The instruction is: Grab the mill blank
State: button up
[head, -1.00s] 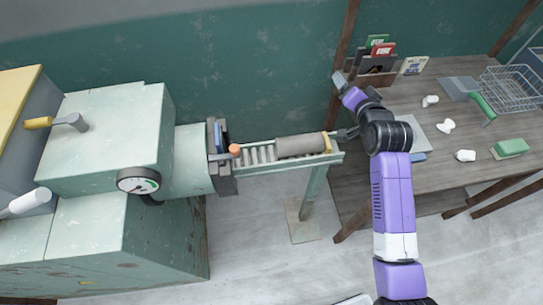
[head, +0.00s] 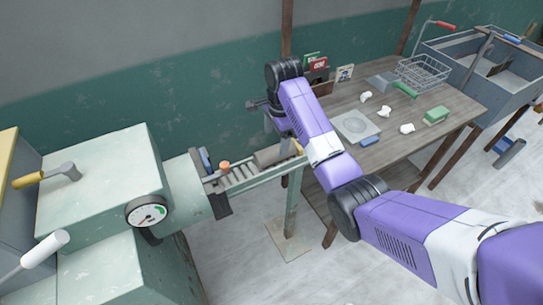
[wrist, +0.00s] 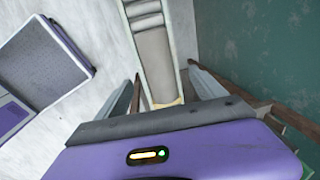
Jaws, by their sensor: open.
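The mill blank looks to be the grey-brown clay log (head: 270,155) lying on the roller rack (head: 240,176) in front of the pale green machine. It also shows in the wrist view (wrist: 154,62), running away from me along the rack. My gripper (head: 264,118) is above the rack's outer end, and my arm partly covers that area in the head view. In the wrist view my gripper (wrist: 168,82) has its two fingers spread, with the rack's end and the log between them in the picture. Nothing is held. I see no contact with the log.
The pale green machine (head: 100,190) with levers and a gauge stands left. A wooden table (head: 400,155) at right holds white lumps, a grey board (head: 356,126), a green block (head: 436,116) and a wire basket (head: 424,72). A rack leg stands below. The wall is behind.

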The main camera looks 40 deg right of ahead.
aim_at(276, 149)
jog(key=shift+w+d+f+p, duration=0.15)
jog(key=shift+f+p, duration=0.1)
jog(key=shift+f, duration=1.5)
jog(key=shift+w+d+f+p, duration=0.15)
jog(key=shift+f+p, duration=0.1)
jog(key=shift+f, duration=1.45)
jog(key=shift+s, duration=0.1)
grip_shut()
